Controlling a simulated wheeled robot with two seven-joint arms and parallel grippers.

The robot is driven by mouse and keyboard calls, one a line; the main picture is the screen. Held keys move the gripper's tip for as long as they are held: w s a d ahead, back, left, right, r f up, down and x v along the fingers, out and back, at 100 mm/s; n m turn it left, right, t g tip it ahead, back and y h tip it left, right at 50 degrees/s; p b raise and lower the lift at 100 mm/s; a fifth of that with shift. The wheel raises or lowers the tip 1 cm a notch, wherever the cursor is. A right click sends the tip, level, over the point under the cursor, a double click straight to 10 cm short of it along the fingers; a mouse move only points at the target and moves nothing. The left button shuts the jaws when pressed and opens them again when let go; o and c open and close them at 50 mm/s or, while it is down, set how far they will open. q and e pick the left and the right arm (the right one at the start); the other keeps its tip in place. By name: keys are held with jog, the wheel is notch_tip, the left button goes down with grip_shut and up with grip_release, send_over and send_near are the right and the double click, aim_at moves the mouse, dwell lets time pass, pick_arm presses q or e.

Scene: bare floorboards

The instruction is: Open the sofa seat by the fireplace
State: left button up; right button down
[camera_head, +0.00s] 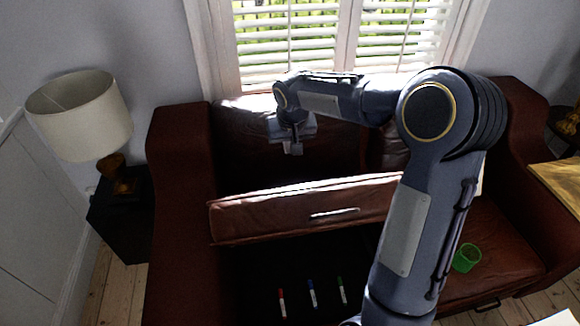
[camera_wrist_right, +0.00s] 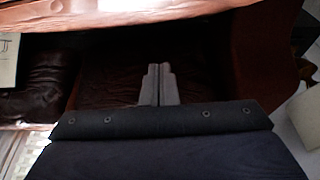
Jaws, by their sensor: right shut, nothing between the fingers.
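The brown leather sofa (camera_head: 180,190) stands below the window. Its left seat (camera_head: 350,203) is raised and tilted up, with a metal handle (camera_head: 334,214) on its front face. A dark compartment lies open below it, holding a red marker (camera_head: 282,303), a blue marker (camera_head: 312,293) and a green marker (camera_head: 341,289). My right arm reaches over the seat. My right gripper (camera_head: 294,149) is shut and empty, between the raised seat and the backrest. Its closed fingers (camera_wrist_right: 160,80) show in the right wrist view against dark leather. My left gripper is out of view. No fireplace shows.
The sofa's right seat (camera_head: 490,245) is down, with a green cup (camera_head: 467,257) on it. A lamp (camera_head: 80,115) on a dark side table (camera_head: 118,215) stands at the left. A wooden table edge (camera_head: 560,185) is at the right.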

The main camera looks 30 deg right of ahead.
jog(key=f, duration=0.4)
jog(key=s+f+p, duration=0.1)
jog(key=f, duration=0.1)
jog(key=shift+a, duration=0.2)
jog(key=shift+s+a+f, duration=0.1)
jog(key=shift+s+f, duration=0.05)
jog(key=shift+s, duration=0.2)
jog(key=shift+s+f, duration=0.1)
jog(key=shift+f, duration=0.05)
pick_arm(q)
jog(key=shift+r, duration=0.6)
